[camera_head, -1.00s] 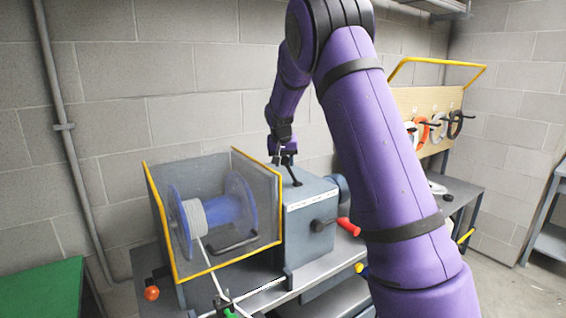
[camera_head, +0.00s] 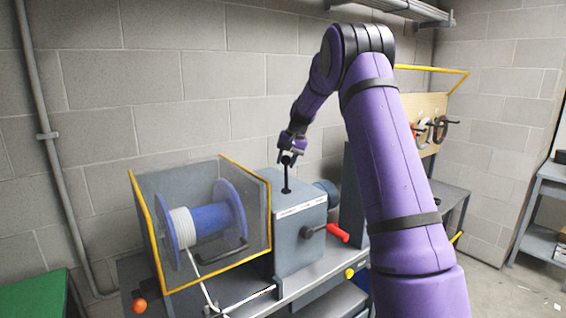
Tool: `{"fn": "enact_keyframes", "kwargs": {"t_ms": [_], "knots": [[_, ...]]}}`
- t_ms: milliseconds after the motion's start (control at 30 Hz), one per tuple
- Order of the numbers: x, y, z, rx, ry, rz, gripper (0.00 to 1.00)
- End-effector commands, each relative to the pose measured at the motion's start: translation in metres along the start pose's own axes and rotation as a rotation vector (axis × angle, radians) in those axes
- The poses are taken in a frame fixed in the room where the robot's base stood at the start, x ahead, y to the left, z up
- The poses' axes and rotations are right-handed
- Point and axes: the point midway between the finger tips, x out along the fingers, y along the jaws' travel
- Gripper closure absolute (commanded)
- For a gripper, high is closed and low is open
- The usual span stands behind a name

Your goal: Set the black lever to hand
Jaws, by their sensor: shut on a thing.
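The black lever (camera_head: 286,183) stands up from the top of the grey-blue drive box (camera_head: 300,243). It looks close to upright. A white label strip (camera_head: 300,207) runs along the box's upper front edge; its lettering is too small to read. My gripper (camera_head: 288,160) is above the box, shut on the top of the black lever. The lever's knob is partly hidden between the fingers.
A clear guard with yellow edges (camera_head: 148,222) encloses a blue spool (camera_head: 210,220) left of the box. A red-handled crank (camera_head: 338,233) sticks out from the box front. An orange knob (camera_head: 139,305) and a yellow knob (camera_head: 349,273) sit lower. A block wall stands behind.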

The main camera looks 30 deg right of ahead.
Motion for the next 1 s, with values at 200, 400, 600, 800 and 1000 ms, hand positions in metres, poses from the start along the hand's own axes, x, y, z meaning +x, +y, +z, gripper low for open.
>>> {"fn": "enact_keyframes", "kwargs": {"t_ms": [200, 400, 600, 800, 1000], "knots": [[-0.0013, 0.0026, -0.0024, 0.005, -0.009, -0.016, 1.00], [-0.0013, 0.0027, -0.0024, 0.006, -0.009, -0.016, 1.00], [-0.0012, 0.0028, -0.0024, 0.006, -0.009, -0.016, 0.44], [-0.0008, 0.0025, -0.0020, 0.006, -0.010, -0.016, 0.36], [-0.0051, 0.0024, -0.0021, 0.006, -0.010, -0.016, 0.36]]}}
